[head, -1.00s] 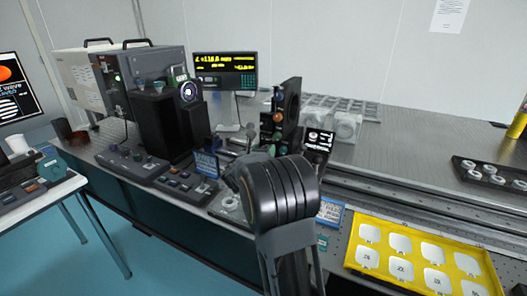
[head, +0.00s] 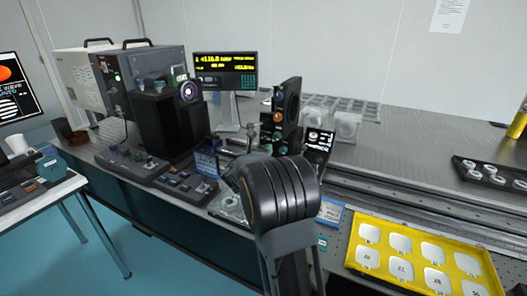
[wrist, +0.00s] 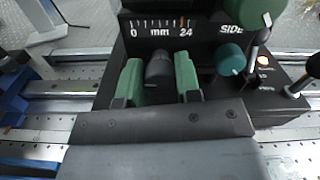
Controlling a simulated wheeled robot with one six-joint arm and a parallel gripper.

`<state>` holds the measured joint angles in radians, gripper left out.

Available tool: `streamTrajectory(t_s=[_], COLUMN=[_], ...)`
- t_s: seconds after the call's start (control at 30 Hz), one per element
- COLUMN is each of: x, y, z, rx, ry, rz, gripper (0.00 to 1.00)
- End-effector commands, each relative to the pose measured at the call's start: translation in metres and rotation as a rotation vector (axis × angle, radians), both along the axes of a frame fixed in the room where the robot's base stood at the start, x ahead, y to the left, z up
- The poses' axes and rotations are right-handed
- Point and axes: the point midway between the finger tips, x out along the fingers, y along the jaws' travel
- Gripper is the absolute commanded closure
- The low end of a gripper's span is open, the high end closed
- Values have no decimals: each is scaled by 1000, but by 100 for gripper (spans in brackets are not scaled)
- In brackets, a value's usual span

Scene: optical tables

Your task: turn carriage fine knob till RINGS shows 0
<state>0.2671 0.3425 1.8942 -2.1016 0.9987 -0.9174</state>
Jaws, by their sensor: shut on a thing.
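In the wrist view, my gripper (wrist: 159,82) has its two green jaws on either side of a dark round knob (wrist: 158,67) and is shut on it. The knob sits at the front of a black carriage block with a 0 to 24 mm scale (wrist: 160,27); an orange mark shows near the 24 end. A teal knob (wrist: 230,59) and a larger green knob (wrist: 235,10) are to the right, clear of the jaws. In the head view my arm hides the gripper and held knob. A screen (head: 225,70) shows yellow text too small to read surely; I cannot make out RINGS.
A yellow tray (head: 370,270) of white pieces lies at the right front. Control boxes (head: 130,160) crowd the bench at left.

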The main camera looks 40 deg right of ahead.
Motion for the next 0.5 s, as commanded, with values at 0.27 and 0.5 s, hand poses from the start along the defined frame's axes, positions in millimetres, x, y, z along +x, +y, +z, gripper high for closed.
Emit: streamTrajectory(t_s=[0.27,0.5], x=[0,-1], y=[0,0], z=[-6,-6], rx=[62,158], ry=[-119,-300], rz=[0,2], gripper=[92,92])
